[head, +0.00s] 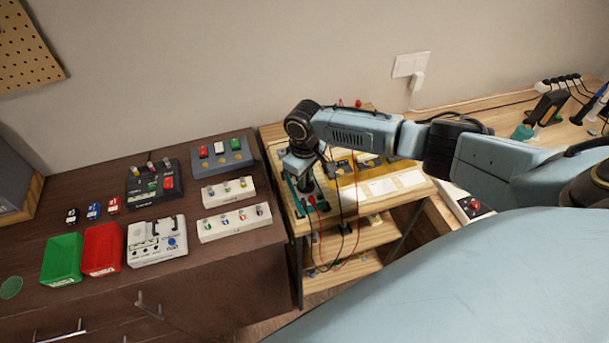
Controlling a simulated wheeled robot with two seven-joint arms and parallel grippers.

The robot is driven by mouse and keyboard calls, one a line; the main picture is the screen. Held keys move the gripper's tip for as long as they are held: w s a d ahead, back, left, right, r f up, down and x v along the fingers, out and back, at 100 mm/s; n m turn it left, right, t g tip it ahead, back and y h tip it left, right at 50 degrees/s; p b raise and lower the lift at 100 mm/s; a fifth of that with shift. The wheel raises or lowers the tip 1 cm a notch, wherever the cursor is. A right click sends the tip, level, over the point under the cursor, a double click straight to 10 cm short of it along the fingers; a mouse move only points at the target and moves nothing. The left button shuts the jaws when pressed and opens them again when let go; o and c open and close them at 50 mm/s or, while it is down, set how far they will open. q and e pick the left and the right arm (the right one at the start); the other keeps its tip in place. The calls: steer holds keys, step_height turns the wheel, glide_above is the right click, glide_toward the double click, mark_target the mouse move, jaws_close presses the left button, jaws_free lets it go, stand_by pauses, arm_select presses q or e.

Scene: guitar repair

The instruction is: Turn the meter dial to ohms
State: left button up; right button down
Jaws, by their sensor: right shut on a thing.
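The meter (319,203), a small dark and green unit with red and black leads, is on the light wooden bench in the head view. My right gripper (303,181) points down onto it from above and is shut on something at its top. The dial is hidden under the gripper, so its setting cannot be read. From the contact, the held thing appears to be the dial, but this is too small to see clearly. My left gripper is not in view.
A light wooden shelf unit (372,222) stands under the meter, with white cards (382,186) to its right. Red and black leads hang over its front. On the dark cabinet at left are a green bin (62,259), a red bin (102,250) and a white box (157,242).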

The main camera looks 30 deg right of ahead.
steer(key=c, duration=1.5)
jaws_free()
step_height(320, 180, up, 13)
steer(key=shift+r, duration=0.2)
